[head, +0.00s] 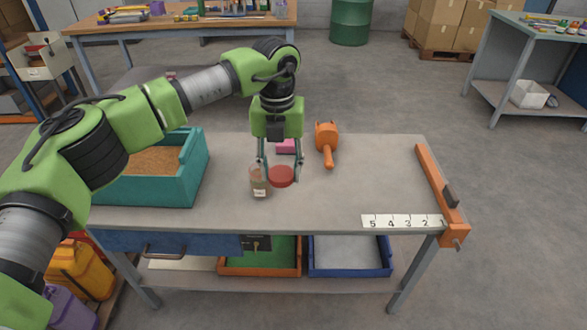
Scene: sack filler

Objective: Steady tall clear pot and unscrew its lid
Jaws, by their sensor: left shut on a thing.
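The tall clear pot (260,184) stands upright on the workbench, with brownish contents and a small white label near its base. Its top shows no lid on it. A round red lid (281,177) is between the fingers of my left gripper (281,174), which points down and is shut on it. The lid is just to the right of the pot's upper part in the picture and overlaps its edge. I cannot tell whether they touch. My right gripper is not in view.
On the workbench (350,195) are a teal bin (188,178) of brown grain at left, a pink block (286,146) behind the gripper, an orange mallet-like tool (327,143), a numbered white strip (402,221) and an orange clamp bar (440,195). The bench's centre right is clear.

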